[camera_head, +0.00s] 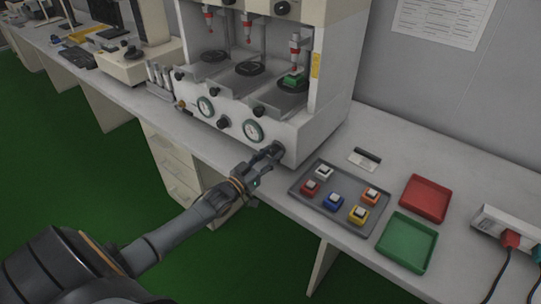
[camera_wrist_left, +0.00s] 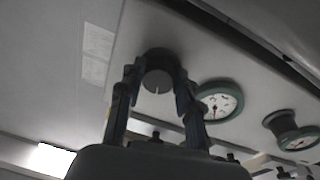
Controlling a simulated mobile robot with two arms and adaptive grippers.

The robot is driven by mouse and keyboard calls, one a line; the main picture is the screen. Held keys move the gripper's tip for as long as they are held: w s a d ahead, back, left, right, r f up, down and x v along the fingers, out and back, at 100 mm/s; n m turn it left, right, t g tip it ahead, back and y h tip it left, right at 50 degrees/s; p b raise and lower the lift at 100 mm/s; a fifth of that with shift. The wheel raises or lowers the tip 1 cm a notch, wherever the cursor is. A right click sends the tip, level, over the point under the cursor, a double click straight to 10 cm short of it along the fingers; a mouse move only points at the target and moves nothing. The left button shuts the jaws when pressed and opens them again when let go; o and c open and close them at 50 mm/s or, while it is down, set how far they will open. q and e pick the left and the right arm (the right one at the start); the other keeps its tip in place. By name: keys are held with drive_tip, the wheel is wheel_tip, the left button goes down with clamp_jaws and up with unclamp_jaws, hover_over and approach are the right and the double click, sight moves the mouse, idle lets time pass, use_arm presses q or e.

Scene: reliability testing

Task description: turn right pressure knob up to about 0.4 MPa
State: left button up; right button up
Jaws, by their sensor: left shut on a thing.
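The right pressure knob (camera_wrist_left: 158,75) is a dark round knob with a white mark, on the pale front panel of the test machine (camera_head: 270,120). My left gripper (camera_head: 272,154) reaches it from the front. In the left wrist view its two fingers (camera_wrist_left: 157,85) are closed around the knob's sides. The right pressure gauge (camera_head: 253,131) has a dark green rim and a white face. It also shows beside the knob in the left wrist view (camera_wrist_left: 218,101), with a red needle; the scale is too small to read. My right gripper is not in view.
A second gauge (camera_head: 206,107) and a black knob (camera_head: 223,123) are further left on the panel. A grey tray (camera_head: 318,204) with several coloured button blocks lies to the right, beside a red tray (camera_head: 426,198) and a green tray (camera_head: 407,242).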

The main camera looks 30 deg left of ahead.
use_arm(q)
drive_tip(key=shift+m, duration=0.4)
drive_tip(key=o, duration=1.1)
drive_tip(key=shift+o, duration=0.2)
drive_tip(key=s+a+f, duration=0.1)
drive_tip(key=s, duration=1.1)
drive_tip(key=shift+a, duration=0.35)
